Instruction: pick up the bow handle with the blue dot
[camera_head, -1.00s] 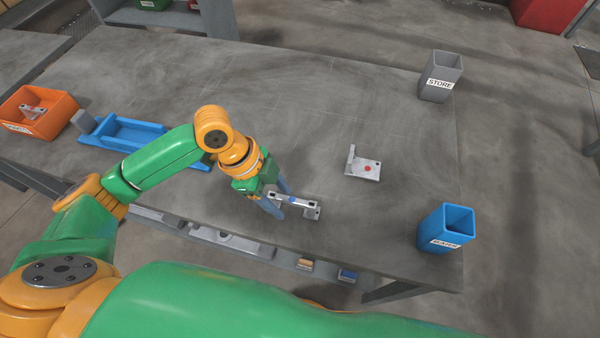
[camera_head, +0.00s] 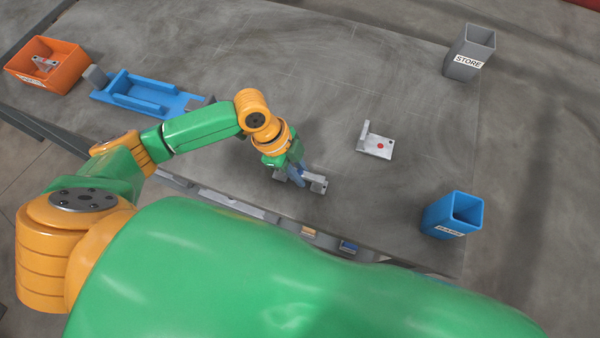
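The grey metal bow handle (camera_head: 318,184) lies near the table's front edge, with one end block showing to the right of my gripper and another to the left. A bit of blue shows on its bar by the fingers; most of the dot is hidden. My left gripper (camera_head: 297,174) points down at the middle of the handle, its blue-grey fingers at the bar. The fingers overlap in this view, so I cannot tell whether they are closed on it. My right gripper is not in view.
A grey bracket with a red dot (camera_head: 377,146) lies to the right. A blue bin (camera_head: 453,216) and a grey STORE bin (camera_head: 470,53) stand at the right. A blue fixture (camera_head: 145,93) and an orange bin (camera_head: 45,64) holding a part are at the left.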

